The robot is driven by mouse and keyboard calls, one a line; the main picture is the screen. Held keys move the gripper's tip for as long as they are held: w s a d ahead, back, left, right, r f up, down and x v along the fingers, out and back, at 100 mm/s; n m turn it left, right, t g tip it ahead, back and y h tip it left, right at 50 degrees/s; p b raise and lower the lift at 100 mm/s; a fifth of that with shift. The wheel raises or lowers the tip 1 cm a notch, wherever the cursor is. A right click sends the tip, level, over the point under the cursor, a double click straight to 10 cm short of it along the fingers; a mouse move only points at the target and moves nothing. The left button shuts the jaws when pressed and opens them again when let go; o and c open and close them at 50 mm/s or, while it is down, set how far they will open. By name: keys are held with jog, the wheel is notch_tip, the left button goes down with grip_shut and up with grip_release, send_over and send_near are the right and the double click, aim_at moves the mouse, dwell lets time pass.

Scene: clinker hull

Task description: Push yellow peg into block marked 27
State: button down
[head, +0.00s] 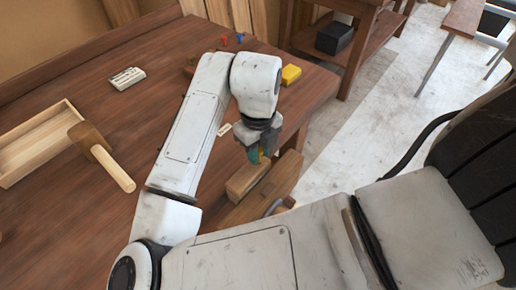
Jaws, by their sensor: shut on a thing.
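My gripper (257,154) points down near the right edge of the bench, shut on a small yellow peg (262,157) that is mostly hidden by the fingers. No number 27 is readable on any block. A small pale tag (224,129) shows beside my arm, its marking too small to read.
A mallet (113,168) leans over the rim of a shallow wooden tray (38,137) at left. A white labelled block (126,78), a yellow block (291,74), a blue peg (239,38) and a red peg (223,40) are farther back.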

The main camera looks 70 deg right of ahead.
jog(key=shift+f+b, duration=0.3)
jog(key=shift+f, duration=0.05)
jog(key=c, duration=0.8)
grip_release()
jog(key=shift+r+p, duration=2.9)
jog(key=shift+r, duration=1.15)
